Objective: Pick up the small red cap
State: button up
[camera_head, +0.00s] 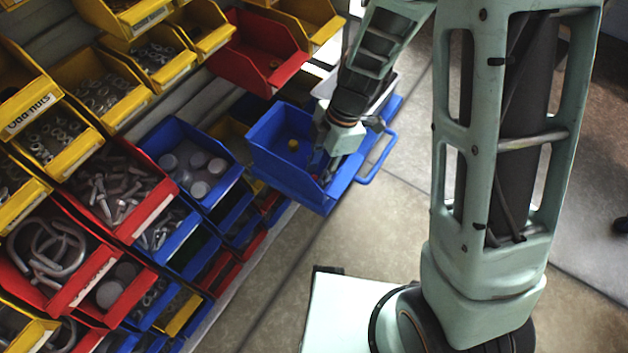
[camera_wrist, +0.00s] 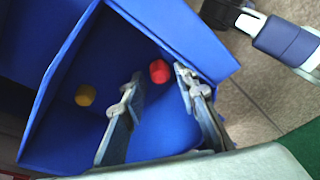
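The small red cap (camera_wrist: 159,71) lies inside a blue bin (camera_wrist: 55,100), near the bin's right-hand wall in the wrist view. My gripper (camera_wrist: 160,77) is open, with its two fingers apart and reaching into the bin. The red cap shows in the gap between the fingertips; I cannot tell whether either finger touches it. In the head view my gripper (camera_head: 328,174) points down into the front of the blue bin (camera_head: 318,197), and the cap is mostly hidden there.
A yellow cap (camera_wrist: 85,95) lies in the same bin, left of the fingers; it also shows in the head view (camera_head: 293,145). A blue handle loop (camera_head: 377,160) is right of the bin. Racks of yellow, red and blue bins fill the left. Open floor (camera_head: 330,240) lies below.

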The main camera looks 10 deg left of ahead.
jog(key=shift+s+a+f, duration=0.1)
jog(key=shift+f, duration=0.55)
jog(key=c, duration=0.5)
jog(key=shift+r, duration=0.1)
